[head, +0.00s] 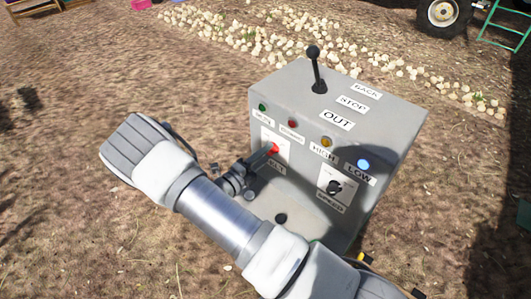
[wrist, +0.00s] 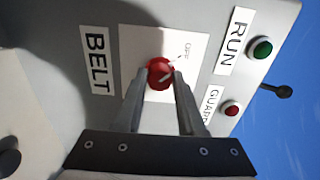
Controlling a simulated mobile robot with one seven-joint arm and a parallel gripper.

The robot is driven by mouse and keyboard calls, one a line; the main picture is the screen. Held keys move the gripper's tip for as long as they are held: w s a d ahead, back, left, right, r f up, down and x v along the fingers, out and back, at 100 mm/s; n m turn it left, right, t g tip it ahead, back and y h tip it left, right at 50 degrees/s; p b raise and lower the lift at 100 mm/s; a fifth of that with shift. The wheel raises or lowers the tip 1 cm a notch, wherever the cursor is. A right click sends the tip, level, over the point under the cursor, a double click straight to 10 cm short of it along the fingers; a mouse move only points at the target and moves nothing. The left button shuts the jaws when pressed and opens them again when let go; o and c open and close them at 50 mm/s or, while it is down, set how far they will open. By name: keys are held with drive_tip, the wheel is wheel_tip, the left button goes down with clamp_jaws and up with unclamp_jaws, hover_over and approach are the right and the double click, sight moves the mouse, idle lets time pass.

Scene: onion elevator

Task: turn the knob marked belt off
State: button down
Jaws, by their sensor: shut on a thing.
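The belt knob is red and sits on a white plate on the front of the grey control box. It shows in the head view (head: 274,148) and in the wrist view (wrist: 158,69). A white mark on it slants to the upper right in the wrist view, roughly toward the word OFF (wrist: 187,49) on the plate. The BELT label (wrist: 97,60) is left of the plate in the wrist view. My gripper (wrist: 163,76) is shut on the knob, one finger on each side. The fingers hide part of the knob and plate.
The control box (head: 392,120) also carries a black lever (head: 315,68) on top, several coloured lamps or buttons, and a black speed knob (head: 334,187) to the right. A RUN label (wrist: 229,42) and a green button (wrist: 262,48) are close by.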

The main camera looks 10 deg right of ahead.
drive_tip(key=c, duration=0.5)
unclamp_jaws()
drive_tip(key=b+v, duration=0.3)
drive_tip(key=v, duration=1.4)
drive_tip(key=shift+s+a, duration=0.15)
